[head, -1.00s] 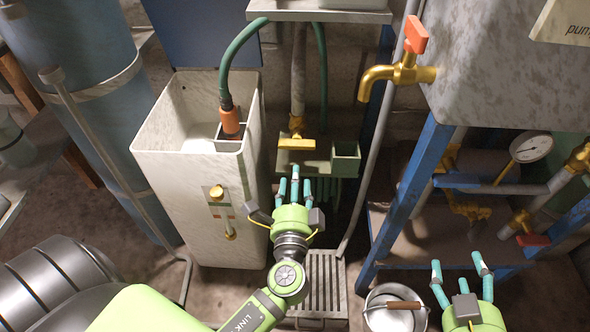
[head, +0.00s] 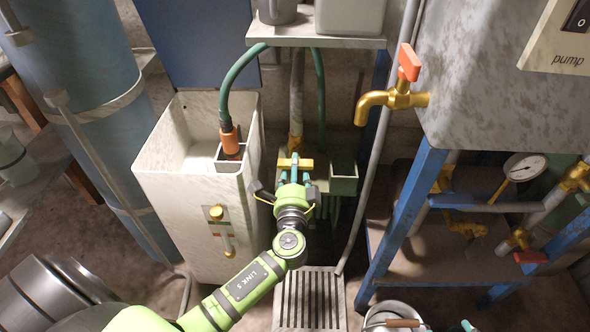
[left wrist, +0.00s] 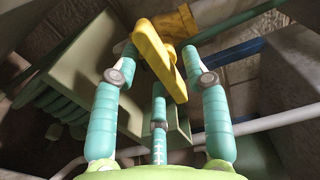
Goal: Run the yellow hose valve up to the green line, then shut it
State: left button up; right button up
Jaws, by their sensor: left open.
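The yellow valve handle (head: 306,163) sits on the pipe behind my left gripper, below the shelf. My left gripper (head: 296,172) is open, with its fingertips at the handle. In the left wrist view, the yellow handle (left wrist: 158,52) lies between the spread teal fingers (left wrist: 160,70); I cannot tell whether they touch it. The green hose (head: 232,78) ends in an orange nozzle (head: 229,141) in the pale tank (head: 160,173). A sight gauge (head: 228,240) with small coloured marks is on the tank's front; its level is too small to read. Only a fingertip of my right gripper (head: 467,325) shows.
A grey-green box (head: 344,182) stands right of the valve. An orange-handled brass tap (head: 398,98) juts from the grey vessel at right. A blue frame (head: 403,215) stands below it. A slatted grate (head: 309,300) and metal bucket (head: 395,312) are low in front.

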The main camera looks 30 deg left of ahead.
pick_arm(q)
jog(key=shift+w+a, duration=0.1)
grip_shut()
